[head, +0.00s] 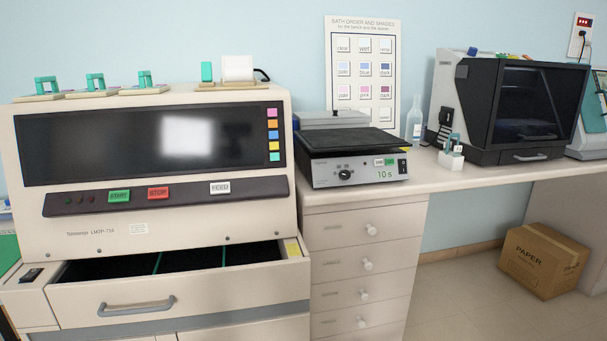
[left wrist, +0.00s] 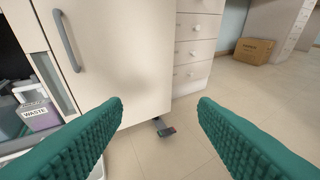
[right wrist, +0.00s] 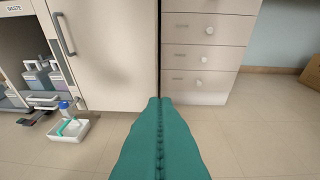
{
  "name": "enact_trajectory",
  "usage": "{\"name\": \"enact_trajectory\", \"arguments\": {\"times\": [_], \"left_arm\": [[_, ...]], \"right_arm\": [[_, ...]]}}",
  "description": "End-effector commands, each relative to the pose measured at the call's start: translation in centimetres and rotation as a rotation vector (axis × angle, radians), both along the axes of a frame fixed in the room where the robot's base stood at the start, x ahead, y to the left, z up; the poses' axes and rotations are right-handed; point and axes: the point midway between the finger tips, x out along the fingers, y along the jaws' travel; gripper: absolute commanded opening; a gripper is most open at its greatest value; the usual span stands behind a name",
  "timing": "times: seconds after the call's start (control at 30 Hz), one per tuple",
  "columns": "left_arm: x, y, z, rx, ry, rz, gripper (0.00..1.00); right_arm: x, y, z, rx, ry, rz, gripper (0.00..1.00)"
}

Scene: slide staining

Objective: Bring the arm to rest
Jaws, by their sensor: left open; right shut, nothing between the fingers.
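My left gripper (left wrist: 160,112) shows in the left wrist view as two green ribbed fingers spread wide apart with nothing between them. It faces the floor and a cream cabinet door. My right gripper (right wrist: 160,100) shows in the right wrist view with its green fingers pressed together and nothing held. It is in front of the cabinet door (right wrist: 105,55) and the drawer column (right wrist: 208,50). Neither gripper nor arm shows in the head view.
A staining machine (head: 150,225) stands at left with its drawer (head: 180,303) pulled open. A counter (head: 480,176) holds a shaker (head: 355,160) and a dark-windowed cabinet (head: 510,105). A cardboard box (head: 543,260) and a white tray (right wrist: 70,131) are on the floor. Open floor lies in front.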

Motion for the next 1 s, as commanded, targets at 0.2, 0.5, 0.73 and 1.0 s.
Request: {"name": "enact_trajectory", "arguments": {"times": [0.2,0.5,0.73,1.0], "left_arm": [[-13.3,4.4,-7.1,0.148,0.568,0.026,0.54],[-29.4,8.8,-9.5,0.262,1.053,0.046,0.54],[-32.2,9.5,-9.7,0.28,1.131,0.05,0.54],[-32.1,9.5,-9.8,0.28,1.128,0.05,0.36]], "right_arm": [[-13.3,-4.4,-7.1,-0.148,0.568,-0.026,0.0],[-29.4,-8.8,-9.5,-0.262,1.052,-0.046,0.0],[-32.2,-9.5,-9.7,-0.28,1.131,-0.05,0.0],[-32.1,-9.4,-9.8,-0.28,1.128,-0.05,0.0]]}}
